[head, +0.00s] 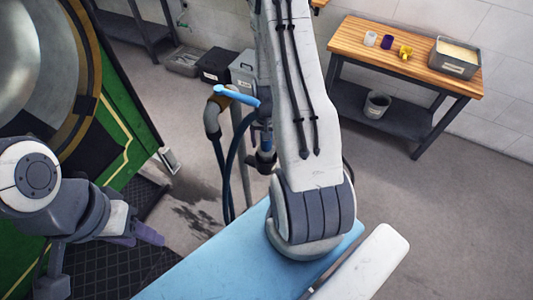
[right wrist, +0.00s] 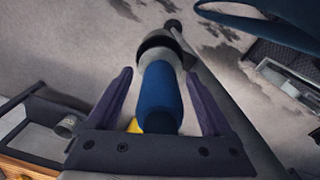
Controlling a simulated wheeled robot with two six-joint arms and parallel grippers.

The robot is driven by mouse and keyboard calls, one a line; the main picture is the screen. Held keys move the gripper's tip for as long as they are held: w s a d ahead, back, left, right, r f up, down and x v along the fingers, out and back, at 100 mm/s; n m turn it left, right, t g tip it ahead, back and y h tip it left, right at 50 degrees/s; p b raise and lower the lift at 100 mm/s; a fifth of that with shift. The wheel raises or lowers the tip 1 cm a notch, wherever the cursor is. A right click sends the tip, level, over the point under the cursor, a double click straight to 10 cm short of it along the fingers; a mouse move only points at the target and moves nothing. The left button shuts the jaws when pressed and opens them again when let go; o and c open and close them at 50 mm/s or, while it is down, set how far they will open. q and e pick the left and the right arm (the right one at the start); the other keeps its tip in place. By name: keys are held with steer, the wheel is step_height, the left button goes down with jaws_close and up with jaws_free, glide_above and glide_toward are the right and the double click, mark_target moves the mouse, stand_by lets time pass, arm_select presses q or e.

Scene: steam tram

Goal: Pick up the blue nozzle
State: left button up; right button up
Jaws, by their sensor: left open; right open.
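In the right wrist view, a thick blue cylinder, which looks like the blue nozzle (right wrist: 160,97), has a dark collar and a grey end. My right gripper (right wrist: 158,74) is open, its purple fingers on either side of it with gaps showing. I cannot tell whether they touch it. In the head view, my right arm hides most of that gripper; a light blue bar (head: 236,95) and dark blue hose (head: 230,165) show beside it. My left gripper (head: 150,236) is open and empty at the lower left, far from the nozzle.
A wooden-topped bench (head: 350,45) at the upper right holds a white cup (head: 370,38), a purple cup (head: 387,42), a yellow part (head: 405,52) and a metal bin (head: 455,58). A bucket (head: 377,104) stands on its lower shelf. A green machine (head: 115,130) is at left. Floor at right is clear.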

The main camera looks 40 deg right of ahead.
jaws_close()
steer(key=shift+w+r, duration=0.1)
stand_by(1.2)
